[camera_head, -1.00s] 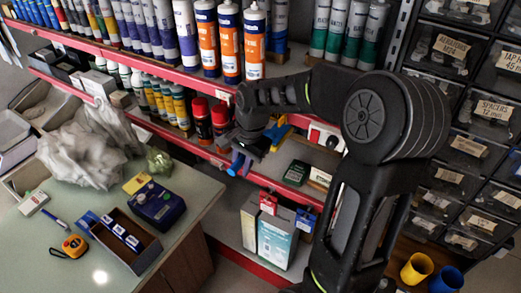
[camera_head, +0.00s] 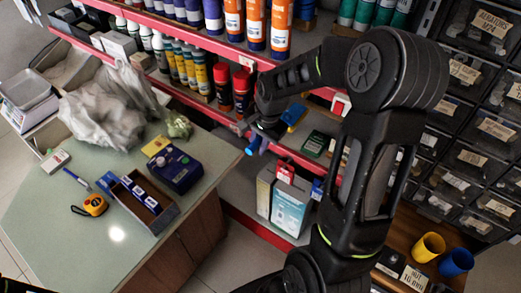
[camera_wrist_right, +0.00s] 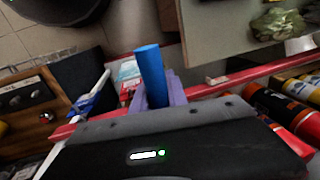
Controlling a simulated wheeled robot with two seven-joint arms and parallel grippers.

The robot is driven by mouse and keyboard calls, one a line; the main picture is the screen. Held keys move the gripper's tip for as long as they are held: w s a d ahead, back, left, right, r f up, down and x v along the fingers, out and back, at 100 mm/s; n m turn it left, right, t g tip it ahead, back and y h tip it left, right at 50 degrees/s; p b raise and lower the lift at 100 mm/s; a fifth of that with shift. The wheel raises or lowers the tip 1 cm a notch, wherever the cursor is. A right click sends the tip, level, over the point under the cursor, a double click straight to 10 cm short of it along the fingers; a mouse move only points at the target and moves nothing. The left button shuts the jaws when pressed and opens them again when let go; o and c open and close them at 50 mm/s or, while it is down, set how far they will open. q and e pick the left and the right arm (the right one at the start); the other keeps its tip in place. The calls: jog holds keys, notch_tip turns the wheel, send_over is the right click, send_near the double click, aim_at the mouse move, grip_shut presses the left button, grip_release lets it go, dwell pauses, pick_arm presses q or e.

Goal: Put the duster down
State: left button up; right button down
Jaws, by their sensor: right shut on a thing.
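The duster shows as a blue handle (camera_head: 253,145) below my right gripper (camera_head: 266,131) in the head view. In the right wrist view the blue handle (camera_wrist_right: 150,72) stands up from between the purple-grey fingers of my right gripper (camera_wrist_right: 158,98). The gripper is shut on it. The rest of the duster is hidden or cannot be made out. The gripper is in front of the red-edged shelving, to the right of the counter (camera_head: 60,230). My left gripper is not in view.
The counter's front left is clear.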

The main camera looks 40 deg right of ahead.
notch_tip(320, 180, down, 4)
jog(key=shift+r, duration=0.2)
dwell(0.3)
jog(key=c, duration=1.3)
grip_release()
notch_tip(320, 180, up, 12)
jog(key=s, duration=0.2)
jog(key=shift+s+d, duration=0.2)
jog(key=shift+d, duration=0.05)
jog(key=shift+f, duration=0.15)
